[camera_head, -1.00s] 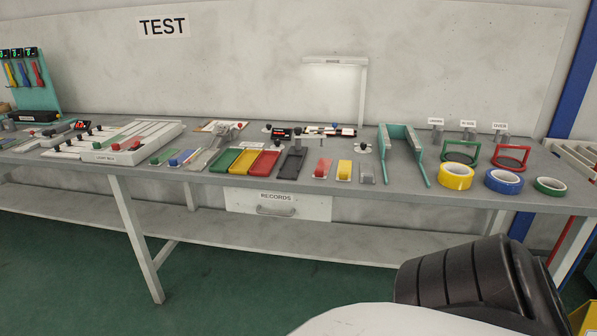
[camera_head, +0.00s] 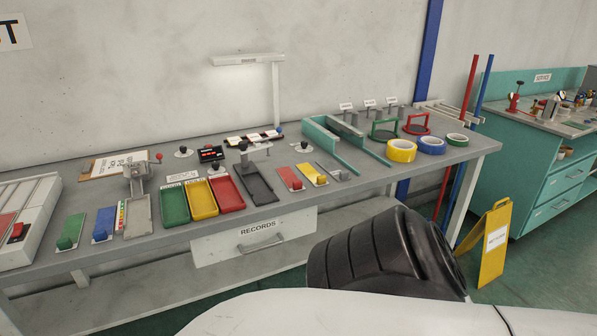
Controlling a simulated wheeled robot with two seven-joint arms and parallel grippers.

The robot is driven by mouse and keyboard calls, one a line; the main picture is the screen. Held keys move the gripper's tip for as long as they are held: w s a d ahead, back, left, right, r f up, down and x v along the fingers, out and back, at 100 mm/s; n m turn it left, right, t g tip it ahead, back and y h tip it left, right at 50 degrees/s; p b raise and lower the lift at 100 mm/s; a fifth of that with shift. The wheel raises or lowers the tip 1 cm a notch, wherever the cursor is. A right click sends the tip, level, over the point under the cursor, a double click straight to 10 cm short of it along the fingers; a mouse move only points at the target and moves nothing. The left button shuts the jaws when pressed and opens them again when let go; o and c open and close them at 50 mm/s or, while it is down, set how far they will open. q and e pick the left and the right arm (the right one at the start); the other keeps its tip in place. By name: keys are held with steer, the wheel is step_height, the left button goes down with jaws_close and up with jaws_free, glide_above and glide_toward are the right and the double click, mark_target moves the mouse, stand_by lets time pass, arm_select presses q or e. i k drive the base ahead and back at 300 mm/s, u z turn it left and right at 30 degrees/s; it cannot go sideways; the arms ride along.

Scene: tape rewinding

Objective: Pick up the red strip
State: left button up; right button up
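A small flat red piece (camera_head: 290,179) lies on the grey bench (camera_head: 300,214), with a raised red block at its front end. It may be the red strip, but I cannot be sure. A similar yellow piece (camera_head: 312,174) and a grey piece (camera_head: 334,172) lie to its right. A red tray (camera_head: 227,194) stands farther left beside a yellow tray (camera_head: 200,199) and a green tray (camera_head: 173,206). Neither of my grippers is in view.
A dark holder (camera_head: 254,182) stands between the red tray and red piece. A yellow floor sign (camera_head: 486,240) and teal cabinet (camera_head: 545,192) stand to the right.

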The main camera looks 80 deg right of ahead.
mark_target(290, 175)
steer(key=z, duration=1)
steer(key=i, duration=0.85)
steer(key=z, duration=0.95)
